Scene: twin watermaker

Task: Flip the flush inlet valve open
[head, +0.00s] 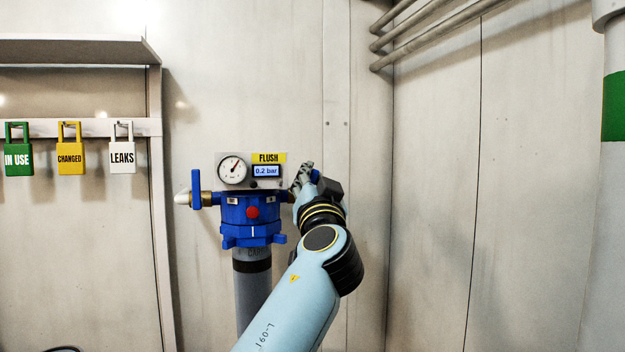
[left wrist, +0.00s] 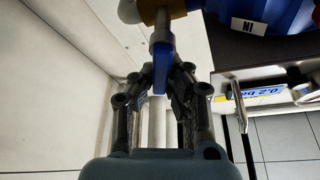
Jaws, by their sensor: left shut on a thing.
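The flush housing (head: 251,212) is a blue filter head with a red button, under a yellow FLUSH label (head: 268,158). My left gripper (head: 303,178) is at the right side of this housing and hides most of the valve there. A bit of blue handle (head: 315,176) shows beside the fingers. In the left wrist view, the left gripper (left wrist: 161,82) is shut on the blue valve handle (left wrist: 161,60), which runs from a brass fitting (left wrist: 150,14) down between the fingers. An IN label (left wrist: 248,25) is on the housing close by. My right gripper is not in view.
A second blue handle (head: 196,190) stands upright on the left side of the housing. A gauge (head: 233,169) and a display (head: 266,171) reading 0.2 bar are above it. Tags hang from a rail at the left. A wall corner and pipes (head: 430,32) are at the right.

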